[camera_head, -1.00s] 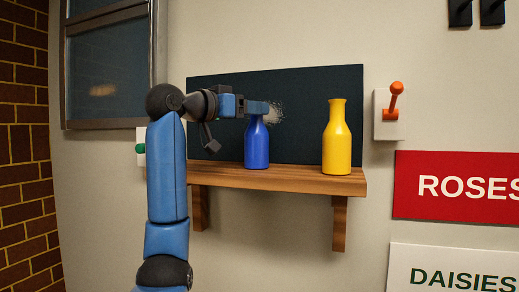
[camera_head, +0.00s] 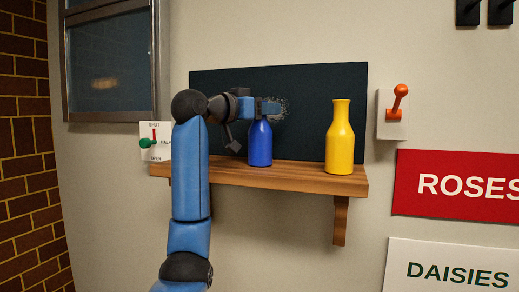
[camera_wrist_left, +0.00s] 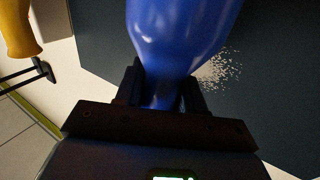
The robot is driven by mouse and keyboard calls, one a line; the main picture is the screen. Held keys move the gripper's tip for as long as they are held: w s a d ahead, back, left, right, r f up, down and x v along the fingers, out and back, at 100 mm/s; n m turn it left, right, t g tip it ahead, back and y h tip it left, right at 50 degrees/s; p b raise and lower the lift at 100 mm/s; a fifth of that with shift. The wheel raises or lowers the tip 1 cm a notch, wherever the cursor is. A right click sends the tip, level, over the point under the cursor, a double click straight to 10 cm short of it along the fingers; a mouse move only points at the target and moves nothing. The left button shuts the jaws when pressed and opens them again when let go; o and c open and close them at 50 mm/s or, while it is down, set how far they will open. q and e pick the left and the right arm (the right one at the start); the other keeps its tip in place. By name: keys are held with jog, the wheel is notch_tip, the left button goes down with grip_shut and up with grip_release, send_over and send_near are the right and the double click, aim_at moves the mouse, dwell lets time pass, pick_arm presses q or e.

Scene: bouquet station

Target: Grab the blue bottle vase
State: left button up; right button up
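The blue bottle vase (camera_head: 260,145) stands upright at the middle of the wooden shelf. My left gripper (camera_head: 263,107) is at its neck, coming in from the left. In the left wrist view the blue bottle vase (camera_wrist_left: 180,35) fills the top middle, and its narrow neck sits between the two dark fingers of my left gripper (camera_wrist_left: 163,95). The fingers look closed against both sides of the neck. The gripper covers the bottle's top in the head view. I cannot tell whether its base is lifted. My right gripper is not in view.
A yellow bottle vase (camera_head: 340,140) stands right of the blue one on the shelf (camera_head: 300,178). A dark panel (camera_head: 310,90) is behind them. An orange lever (camera_head: 397,100) is on the wall to the right, and a green-knobbed lever (camera_head: 147,142) to the left.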

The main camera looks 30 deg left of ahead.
pick_arm(q)
jog(key=c, duration=0.5)
jog(key=shift+w, duration=0.2)
grip_shut()
jog(key=shift+s+r, duration=0.1)
